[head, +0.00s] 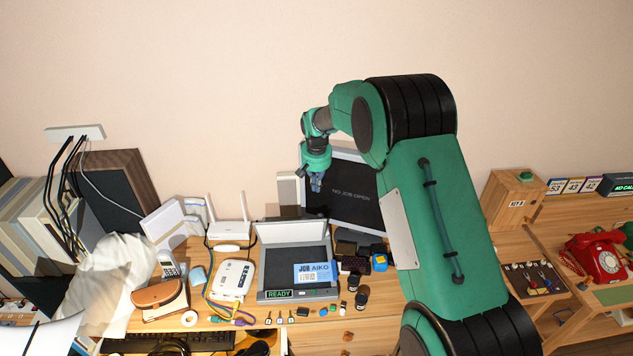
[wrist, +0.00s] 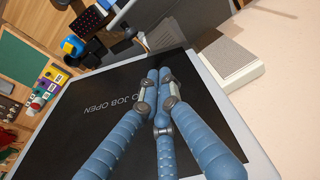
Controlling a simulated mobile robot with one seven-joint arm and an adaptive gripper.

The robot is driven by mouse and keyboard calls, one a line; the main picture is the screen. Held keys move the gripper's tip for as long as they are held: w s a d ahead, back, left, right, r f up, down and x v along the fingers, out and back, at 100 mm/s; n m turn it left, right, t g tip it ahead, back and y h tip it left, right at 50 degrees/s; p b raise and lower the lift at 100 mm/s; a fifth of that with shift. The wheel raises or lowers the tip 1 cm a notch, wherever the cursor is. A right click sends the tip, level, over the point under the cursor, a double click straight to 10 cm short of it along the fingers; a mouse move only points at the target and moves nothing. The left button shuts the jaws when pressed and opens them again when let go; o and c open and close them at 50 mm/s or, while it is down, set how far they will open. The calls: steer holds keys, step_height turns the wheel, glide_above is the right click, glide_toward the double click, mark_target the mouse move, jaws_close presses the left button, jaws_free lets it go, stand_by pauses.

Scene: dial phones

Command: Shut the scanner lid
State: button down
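The scanner (head: 334,292) is a flat grey box on the desk, with a dark bed and a green "READY" display. Its grey lid (head: 290,232) stands raised along the back edge. A blue-and-white card marked "JOB AIKO" (head: 314,272) lies on the bed's front right part. My gripper (head: 316,187) hangs above and to the right of the lid, apart from it, in front of the dark "NO JOB OPEN" screen (head: 352,196). In the wrist view its blue fingers (wrist: 160,76) come together at the tips, with nothing visible between them. A grey panel at that view's top edge may be the lid.
A pale box (head: 288,190) stands behind the lid. A white router (head: 229,228) and white device (head: 232,278) sit left of the scanner. A dark keypad (head: 353,265) and a blue cube (head: 380,262) sit right. Small tags and dark jars lie in front.

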step_height(320, 180, down, 7)
steer(key=s, duration=0.2)
steer(key=shift+s+d+f, duration=0.15)
steer(key=shift+s, duration=0.15)
steer(key=shift+s, duration=0.25)
stand_by(0.5)
steer(key=shift+s+b, duration=0.25)
steer(key=shift+b, duration=0.3)
